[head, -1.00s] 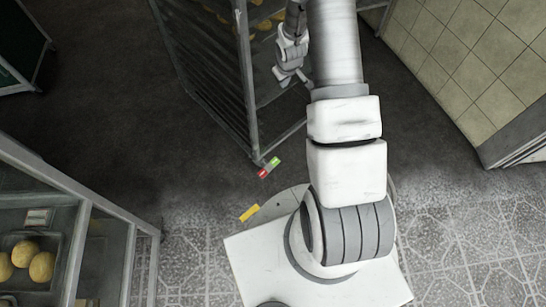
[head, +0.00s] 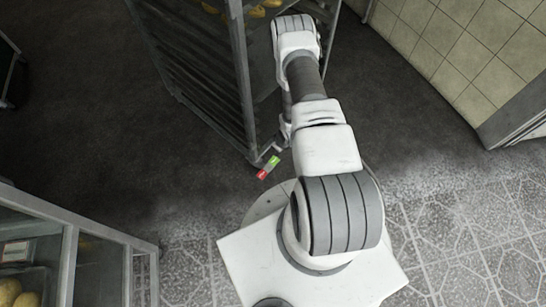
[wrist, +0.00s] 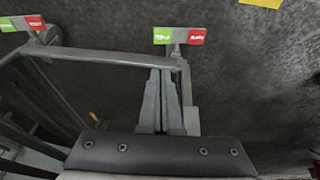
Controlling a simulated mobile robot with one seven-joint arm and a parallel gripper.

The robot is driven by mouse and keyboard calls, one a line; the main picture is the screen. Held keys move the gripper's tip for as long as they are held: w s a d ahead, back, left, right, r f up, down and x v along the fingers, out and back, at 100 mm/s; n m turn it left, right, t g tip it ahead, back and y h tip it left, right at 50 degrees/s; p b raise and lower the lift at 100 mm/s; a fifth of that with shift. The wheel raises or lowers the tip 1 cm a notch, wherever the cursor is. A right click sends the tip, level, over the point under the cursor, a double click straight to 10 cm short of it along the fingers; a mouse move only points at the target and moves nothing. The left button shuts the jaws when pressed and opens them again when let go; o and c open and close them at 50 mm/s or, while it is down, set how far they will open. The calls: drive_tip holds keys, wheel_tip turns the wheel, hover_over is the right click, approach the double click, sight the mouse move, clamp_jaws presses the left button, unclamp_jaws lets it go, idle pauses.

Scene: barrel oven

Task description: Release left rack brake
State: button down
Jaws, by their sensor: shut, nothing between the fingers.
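A tall metal rack (head: 246,80) stands at the upper middle of the head view. A brake tag (head: 268,167), half green and half red, sits low at its near corner. In the wrist view one brake tag (wrist: 180,36) lies just beyond my fingertips and a second (wrist: 22,23) is at the upper left, on another rack corner. My gripper (wrist: 163,72) is shut and empty, its fingers over the rack's lower frame bar. Whether they touch the bar or tag I cannot tell. In the head view my gripper (head: 280,146) is small and partly hidden beside the tag.
Another metal rack (head: 100,232) with round loaves stands at the lower left. A tiled wall (head: 450,50) is at the upper right. Dark floor (head: 90,130) lies clear between the racks. A yellow piece (wrist: 262,2) shows at the wrist view's top edge.

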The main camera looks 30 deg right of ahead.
sight(277, 159)
drive_tip(key=shift+s+a+f, duration=0.1)
drive_tip(key=shift+s+f, duration=0.1)
drive_tip(key=shift+f, duration=0.2)
drive_tip(key=b+x, duration=0.2)
drive_tip(key=x, duration=0.2)
drive_tip(key=b+x, duration=0.2)
drive_tip(key=x, duration=0.2)
drive_tip(key=b+x, duration=0.2)
drive_tip(key=x, duration=0.3)
drive_tip(key=shift+s+d+f, duration=0.15)
drive_tip(key=shift+s+d, duration=0.15)
drive_tip(key=shift+d+f+b, duration=0.1)
drive_tip(key=shift+f+b, duration=0.25)
drive_tip(key=shift+w+d+f, duration=0.2)
drive_tip(key=shift+d+f, duration=0.4)
drive_tip(key=shift+w+d+f, duration=0.2)
drive_tip(key=shift+d+f, duration=0.15)
drive_tip(key=shift+f, duration=0.25)
